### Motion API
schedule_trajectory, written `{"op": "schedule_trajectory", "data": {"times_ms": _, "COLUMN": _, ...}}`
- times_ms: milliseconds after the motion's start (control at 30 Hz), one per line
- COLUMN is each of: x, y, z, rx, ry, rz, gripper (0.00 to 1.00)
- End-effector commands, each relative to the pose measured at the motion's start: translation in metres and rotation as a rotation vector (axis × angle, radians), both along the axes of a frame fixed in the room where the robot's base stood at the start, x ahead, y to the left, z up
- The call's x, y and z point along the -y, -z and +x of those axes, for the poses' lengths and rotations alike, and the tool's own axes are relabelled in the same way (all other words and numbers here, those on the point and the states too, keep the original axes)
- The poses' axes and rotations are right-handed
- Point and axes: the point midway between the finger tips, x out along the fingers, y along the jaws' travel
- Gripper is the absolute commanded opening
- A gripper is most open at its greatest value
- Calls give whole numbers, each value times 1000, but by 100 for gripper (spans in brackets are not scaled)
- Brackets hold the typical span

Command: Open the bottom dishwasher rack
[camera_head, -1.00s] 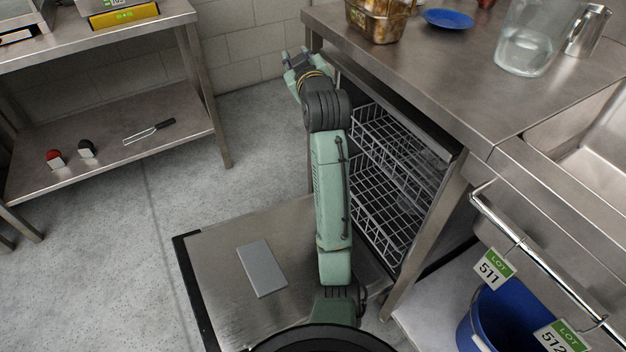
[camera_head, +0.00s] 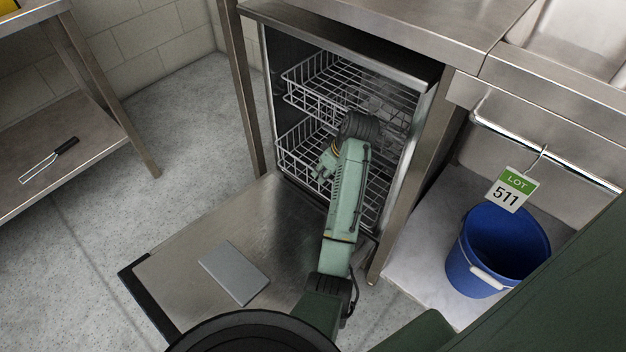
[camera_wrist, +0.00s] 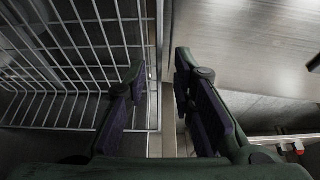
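The dishwasher door (camera_head: 190,265) is folded down flat. The bottom rack (camera_head: 293,158) is a wire basket inside the cavity, its front near the door hinge. My gripper (camera_head: 325,166) is at the front of the bottom rack in the head view, partly hidden by my own wrist. In the wrist view my gripper (camera_wrist: 160,72) is open, with its fingers apart. Rack wires (camera_wrist: 95,45) show behind and left of the left finger, and the rack's front edge runs between the fingers. I cannot tell whether either finger touches it.
The upper rack (camera_head: 300,92) sits above the bottom one, inside the cavity. A grey rectangular block (camera_head: 234,272) lies on the open door. Floor at left is clear.

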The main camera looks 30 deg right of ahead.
Motion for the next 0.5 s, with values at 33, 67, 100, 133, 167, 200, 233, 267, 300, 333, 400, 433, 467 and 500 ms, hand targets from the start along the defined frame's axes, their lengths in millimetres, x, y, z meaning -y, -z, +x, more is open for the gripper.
{"op": "schedule_trajectory", "data": {"times_ms": 33, "x": -2, "y": 12, "z": 3, "rx": -3, "ry": -1, "rz": 2, "gripper": 23}}
{"op": "schedule_trajectory", "data": {"times_ms": 67, "x": -3, "y": 17, "z": 5, "rx": -3, "ry": -2, "rz": 2, "gripper": 23}}
{"op": "schedule_trajectory", "data": {"times_ms": 100, "x": -4, "y": 24, "z": 9, "rx": -2, "ry": -2, "rz": 1, "gripper": 23}}
{"op": "schedule_trajectory", "data": {"times_ms": 133, "x": -5, "y": 29, "z": 11, "rx": -2, "ry": -2, "rz": 1, "gripper": 23}}
{"op": "schedule_trajectory", "data": {"times_ms": 167, "x": -5, "y": 34, "z": 13, "rx": -2, "ry": -2, "rz": 1, "gripper": 23}}
{"op": "schedule_trajectory", "data": {"times_ms": 200, "x": -6, "y": 40, "z": 15, "rx": -1, "ry": -2, "rz": 0, "gripper": 23}}
{"op": "schedule_trajectory", "data": {"times_ms": 233, "x": -7, "y": 44, "z": 17, "rx": -2, "ry": -1, "rz": 0, "gripper": 23}}
{"op": "schedule_trajectory", "data": {"times_ms": 267, "x": -7, "y": 47, "z": 19, "rx": -1, "ry": -2, "rz": -1, "gripper": 23}}
{"op": "schedule_trajectory", "data": {"times_ms": 300, "x": -8, "y": 52, "z": 21, "rx": 0, "ry": -2, "rz": -1, "gripper": 23}}
{"op": "schedule_trajectory", "data": {"times_ms": 333, "x": -8, "y": 55, "z": 22, "rx": -1, "ry": -2, "rz": -1, "gripper": 23}}
{"op": "schedule_trajectory", "data": {"times_ms": 400, "x": -9, "y": 60, "z": 24, "rx": 1, "ry": -1, "rz": -2, "gripper": 23}}
{"op": "schedule_trajectory", "data": {"times_ms": 433, "x": -9, "y": 61, "z": 25, "rx": 1, "ry": -1, "rz": -2, "gripper": 23}}
{"op": "schedule_trajectory", "data": {"times_ms": 467, "x": -9, "y": 62, "z": 25, "rx": 1, "ry": -2, "rz": -2, "gripper": 23}}
{"op": "schedule_trajectory", "data": {"times_ms": 500, "x": -10, "y": 63, "z": 26, "rx": 1, "ry": -2, "rz": -2, "gripper": 23}}
